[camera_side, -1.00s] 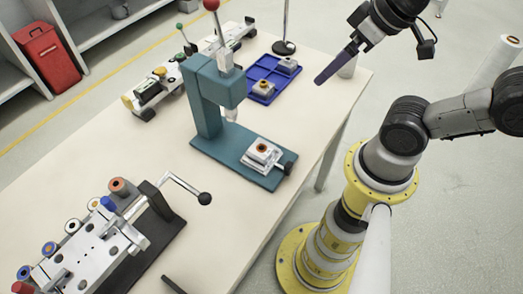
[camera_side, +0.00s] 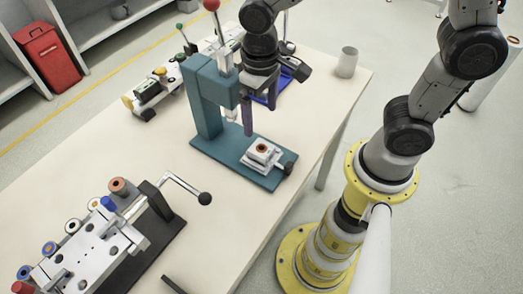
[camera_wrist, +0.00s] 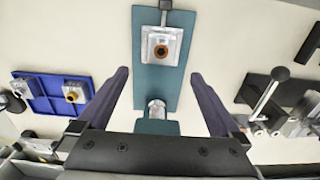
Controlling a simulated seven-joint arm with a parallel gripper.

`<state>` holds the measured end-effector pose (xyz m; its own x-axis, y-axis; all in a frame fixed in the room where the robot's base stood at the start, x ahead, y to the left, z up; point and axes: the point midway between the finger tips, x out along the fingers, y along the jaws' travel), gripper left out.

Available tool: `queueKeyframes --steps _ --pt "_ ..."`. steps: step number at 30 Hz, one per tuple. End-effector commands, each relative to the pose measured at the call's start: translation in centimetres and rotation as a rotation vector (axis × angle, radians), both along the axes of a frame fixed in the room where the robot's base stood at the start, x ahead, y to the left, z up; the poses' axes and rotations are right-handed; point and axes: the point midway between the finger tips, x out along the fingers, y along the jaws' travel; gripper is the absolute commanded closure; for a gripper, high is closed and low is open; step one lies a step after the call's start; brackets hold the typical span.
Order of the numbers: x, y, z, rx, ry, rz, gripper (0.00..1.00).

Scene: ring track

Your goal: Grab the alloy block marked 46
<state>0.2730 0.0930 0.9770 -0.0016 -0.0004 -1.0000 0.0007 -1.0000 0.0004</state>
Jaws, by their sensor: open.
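A silver block with an orange-brown ring (camera_side: 263,149) sits on the teal base of the press. In the wrist view this block (camera_wrist: 161,46) lies ahead, beyond my fingertips. Two more silver blocks, a ringed one (camera_wrist: 75,92) and another (camera_wrist: 24,88), are on the blue tray at the left of the wrist view. No number is readable on any block. My gripper (camera_side: 260,118) is open, its dark purple fingers pointing down beside the press. In the wrist view nothing is between the fingers of my gripper (camera_wrist: 159,75) at their tips.
The teal press (camera_side: 208,105) stands close to my gripper. The blue tray (camera_wrist: 48,103) is mostly hidden behind my wrist in the side view. A grey cup (camera_side: 347,62) stands near the far right edge. A clamp fixture with a ball-ended lever (camera_side: 205,198) is at front left.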

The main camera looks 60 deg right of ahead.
Motion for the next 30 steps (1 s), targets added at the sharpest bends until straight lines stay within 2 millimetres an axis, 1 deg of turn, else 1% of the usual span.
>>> queueKeyframes --steps 1,3,7,9,14,17,21,24,27,30 --pt "-0.1 -0.1 -1.1 -0.002 0.005 -0.001 0.0" --pt "-0.1 -0.1 -2.5 -0.002 0.006 -0.001 0.0" --pt "-0.1 0.0 -4.5 -0.001 0.003 -0.001 0.0" --pt "0.0 0.0 -5.2 -0.001 0.002 -0.001 0.0" --pt "-0.1 0.0 -6.0 0.0 0.0 -0.001 0.0" --pt "-0.3 0.0 -7.1 -0.001 0.004 0.0 0.0" --pt "-0.5 0.1 -9.2 -0.002 0.005 -0.001 0.0" --pt "-0.4 0.2 -10.3 -0.001 0.002 -0.001 0.0" --pt "-0.4 0.2 -10.9 0.0 0.0 -0.001 0.0" --pt "-0.3 0.2 -11.0 0.001 -0.002 -0.001 0.0"
